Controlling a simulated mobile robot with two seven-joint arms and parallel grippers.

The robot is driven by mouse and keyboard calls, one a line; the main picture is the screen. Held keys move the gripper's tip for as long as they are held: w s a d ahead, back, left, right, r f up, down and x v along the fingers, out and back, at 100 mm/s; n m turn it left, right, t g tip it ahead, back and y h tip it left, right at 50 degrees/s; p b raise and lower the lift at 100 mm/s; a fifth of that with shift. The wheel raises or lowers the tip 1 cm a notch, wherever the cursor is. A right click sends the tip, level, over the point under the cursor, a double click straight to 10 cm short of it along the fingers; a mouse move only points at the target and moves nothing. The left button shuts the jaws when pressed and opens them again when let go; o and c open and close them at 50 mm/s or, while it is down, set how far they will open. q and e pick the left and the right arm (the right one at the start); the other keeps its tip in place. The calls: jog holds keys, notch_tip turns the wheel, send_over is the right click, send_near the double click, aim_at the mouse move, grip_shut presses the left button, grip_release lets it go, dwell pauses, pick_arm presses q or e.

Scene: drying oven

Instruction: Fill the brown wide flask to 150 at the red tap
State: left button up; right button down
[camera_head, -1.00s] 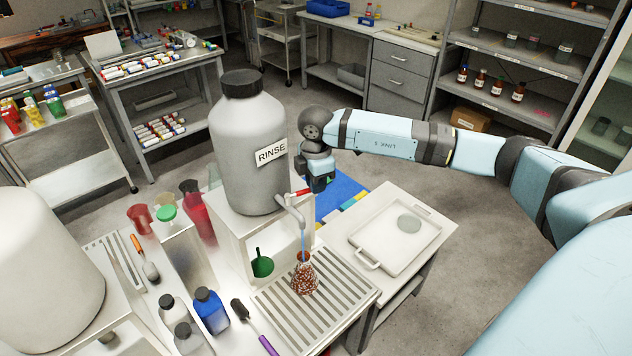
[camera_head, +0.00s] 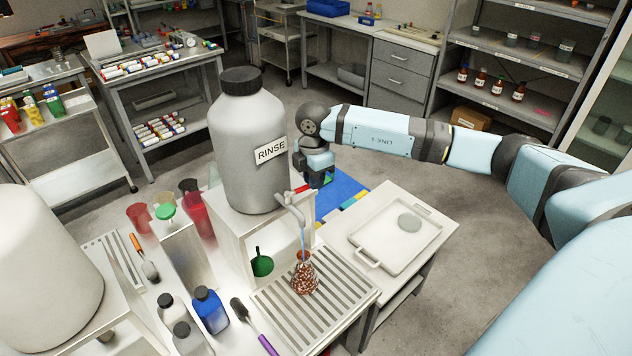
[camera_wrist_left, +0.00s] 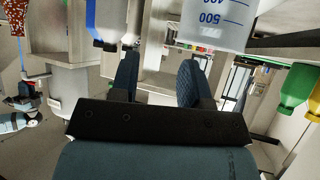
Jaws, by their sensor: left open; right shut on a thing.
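The brown wide flask (camera_head: 304,278), speckled brown, stands upright on the slatted drip tray under the spout of the tap (camera_head: 291,203). A thin blue stream runs from the spout into its neck; it also shows upside down in the left wrist view (camera_wrist_left: 12,18). Its graduations and liquid level are too small to read. The tap's red handle (camera_head: 303,188) is partly hidden by my right gripper (camera_head: 312,183), which is shut on it. My left gripper (camera_wrist_left: 160,75) is open and empty in the left wrist view; it does not show in the head view.
A grey RINSE tank (camera_head: 247,145) stands above the tap. A blue bottle (camera_head: 210,311), a purple-handled brush (camera_head: 254,326) and a green scoop (camera_head: 262,262) are near the slatted tray (camera_head: 270,306). A white tray (camera_head: 375,258) lies to the right.

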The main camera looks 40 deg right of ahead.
jog(key=shift+w+n, duration=0.6)
jog(key=shift+n, duration=0.4)
jog(key=c, duration=1.1)
grip_release()
pick_arm(q)
jog(key=shift+f, duration=0.55)
jog(key=shift+f+b, duration=0.95)
jog(key=shift+b, duration=0.2)
pick_arm(e)
notch_tip(320, 180, up, 14)
jog(key=shift+f, duration=0.1)
pick_arm(q)
jog(key=shift+s, duration=0.1)
pick_arm(e)
jog(key=shift+s+f, duration=0.1)
